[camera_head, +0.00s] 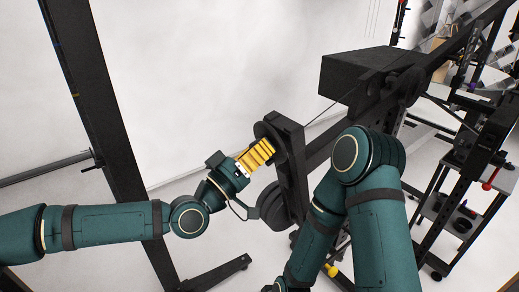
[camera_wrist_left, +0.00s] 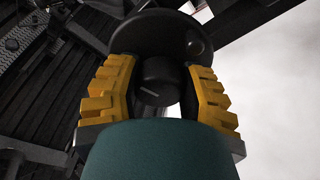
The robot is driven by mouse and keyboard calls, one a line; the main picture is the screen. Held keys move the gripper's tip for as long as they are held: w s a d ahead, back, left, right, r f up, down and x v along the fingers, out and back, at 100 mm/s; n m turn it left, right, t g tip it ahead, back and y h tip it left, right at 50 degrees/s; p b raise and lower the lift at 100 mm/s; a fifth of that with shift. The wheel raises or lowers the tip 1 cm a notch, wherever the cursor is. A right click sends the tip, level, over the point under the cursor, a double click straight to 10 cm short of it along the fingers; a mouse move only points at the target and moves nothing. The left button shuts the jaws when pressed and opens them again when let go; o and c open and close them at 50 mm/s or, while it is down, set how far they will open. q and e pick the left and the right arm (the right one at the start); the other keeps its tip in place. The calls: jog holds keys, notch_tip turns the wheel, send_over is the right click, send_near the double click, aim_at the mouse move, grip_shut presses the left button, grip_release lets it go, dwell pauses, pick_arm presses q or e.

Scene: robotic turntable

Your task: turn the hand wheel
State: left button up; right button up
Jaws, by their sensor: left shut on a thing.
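The hand wheel (camera_head: 264,131) is a dark disc on a black upright post, near the middle of the head view. My left gripper (camera_head: 268,145) has yellow fingers and reaches the wheel from the lower left. In the wrist view its fingers (camera_wrist_left: 160,75) lie on either side of the hub, shut on the wheel. The exact contact is hard to see. My right gripper is not in view.
A second dark disc (camera_head: 274,205) sits lower on the post, below my left gripper. A black box (camera_head: 355,75) stands behind to the right. A black upright beam (camera_head: 100,120) stands at left. A cart (camera_head: 455,215) with tools is at right. A pale wall fills the back.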

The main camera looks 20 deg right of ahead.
pick_arm(q)
jog(key=shift+s+f+n, duration=0.15)
jog(key=shift+n, duration=0.95)
jog(key=shift+d, duration=0.1)
jog(key=o, duration=1.2)
jog(key=shift+a, duration=0.2)
jog(key=v, duration=1.1)
jog(key=shift+s+a, duration=0.25)
